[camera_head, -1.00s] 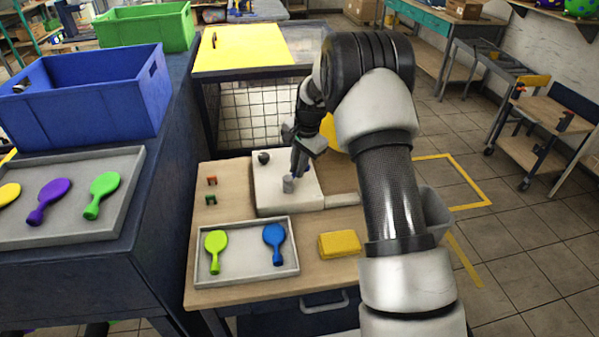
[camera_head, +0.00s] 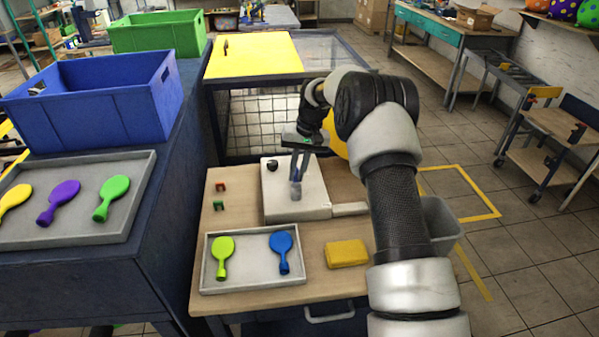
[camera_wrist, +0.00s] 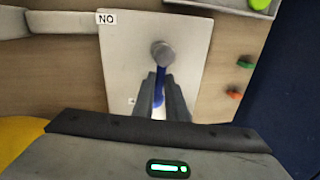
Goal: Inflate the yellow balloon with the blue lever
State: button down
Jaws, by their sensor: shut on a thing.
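My gripper (camera_head: 296,180) points down over the white machine (camera_head: 312,203) on the wooden table. In the wrist view the fingers (camera_wrist: 160,76) are closed around the blue lever (camera_wrist: 158,98), of which a thin blue strip shows between them. A round grey knob or post (camera_wrist: 163,52) stands just beyond the fingertips on the machine's plate. The yellow balloon (camera_head: 336,138) is a large round shape behind the machine, partly hidden by my arm. It also shows at the lower left of the wrist view (camera_wrist: 18,142). How it joins the machine is hidden.
A grey tray (camera_head: 250,279) with a lime and a blue deflated balloon lies in front of the machine, beside a yellow block (camera_head: 346,253). Red and green buttons (camera_head: 219,205) sit left of the machine. A yellow-topped mesh cage (camera_head: 255,56) stands behind.

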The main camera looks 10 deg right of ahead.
jog(key=shift+a+n, duration=0.2)
jog(key=shift+n, duration=0.3)
jog(key=c, duration=1.8)
grip_release()
jog(key=shift+o, duration=0.2)
jog(key=d+r, duration=0.3)
jog(key=r, duration=1.4)
jog(key=shift+d+p, duration=0.2)
jog(key=shift+p, duration=0.2)
